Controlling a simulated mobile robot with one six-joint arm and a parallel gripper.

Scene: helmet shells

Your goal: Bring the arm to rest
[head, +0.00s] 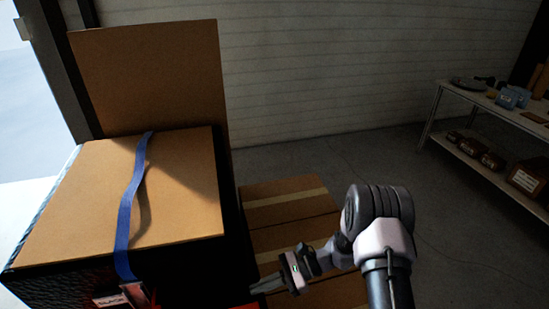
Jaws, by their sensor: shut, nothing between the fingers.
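My arm (378,225) rises from the bottom right of the head view and bends over to the left. My gripper (268,286) is at its end, low in the middle of the picture, pointing left. Its fingers are together with nothing seen between them. The fingertips are close to the dark front side of the large box stack at left in the picture. Whether they touch it cannot be told.
A large box with a brown top (75,195) and a blue strap (126,215) stands at left. A brown panel (150,80) stands behind it. Taped cartons (284,212) lie beneath my arm. A shelf table (475,97) with several items is at right. Floor between is clear.

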